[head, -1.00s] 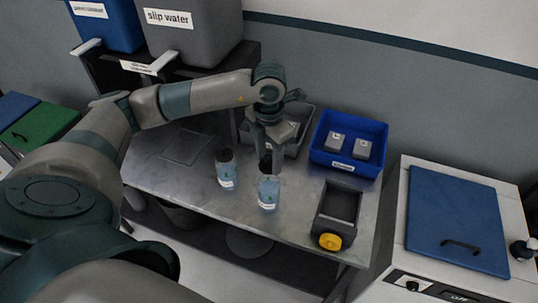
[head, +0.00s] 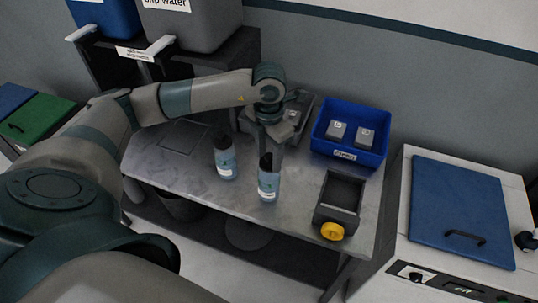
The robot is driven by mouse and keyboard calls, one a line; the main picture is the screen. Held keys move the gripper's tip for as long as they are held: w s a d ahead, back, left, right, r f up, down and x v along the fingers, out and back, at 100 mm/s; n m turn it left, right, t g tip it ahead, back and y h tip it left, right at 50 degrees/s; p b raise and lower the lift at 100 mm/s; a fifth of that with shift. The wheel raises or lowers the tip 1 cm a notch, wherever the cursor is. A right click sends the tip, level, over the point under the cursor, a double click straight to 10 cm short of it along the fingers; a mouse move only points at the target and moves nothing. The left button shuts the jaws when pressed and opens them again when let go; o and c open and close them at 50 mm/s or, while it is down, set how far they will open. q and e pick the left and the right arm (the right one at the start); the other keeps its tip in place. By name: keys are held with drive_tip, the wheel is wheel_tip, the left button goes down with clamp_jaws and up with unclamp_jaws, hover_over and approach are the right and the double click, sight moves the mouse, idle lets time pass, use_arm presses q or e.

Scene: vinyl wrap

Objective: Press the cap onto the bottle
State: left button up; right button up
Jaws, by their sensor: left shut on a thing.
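The right bottle (head: 268,186), pale blue with a white label, stands upright near the front edge of the table. A black cap (head: 265,162) is at its top; I cannot tell how firmly it is seated. My left gripper (head: 272,151) points down over this bottle and is shut on the black cap; its fingers partly overlap the cap in view. A second, similar bottle (head: 226,162) with a black top (head: 222,139) stands upright to the left, apart from the gripper. My right gripper is out of view.
A blue bin (head: 375,157) with grey boxes stands at the back right. A grey tray (head: 300,106) is behind my gripper. A dark fixture (head: 318,216) with a yellow knob (head: 332,231) is at the front right. The table's left part (head: 165,165) is mostly clear.

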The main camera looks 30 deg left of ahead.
use_arm(q)
drive_tip(key=shift+b, duration=0.6)
idle(1.6)
drive_tip(key=shift+f+b, duration=0.15)
drive_tip(key=shift+b, duration=0.6)
idle(1.2)
idle(0.3)
drive_tip(key=o, duration=1.6)
drive_tip(key=shift+r, duration=0.2)
drive_tip(key=shift+r+p, duration=1.6)
drive_tip(key=shift+r, duration=1.7)
clamp_jaws()
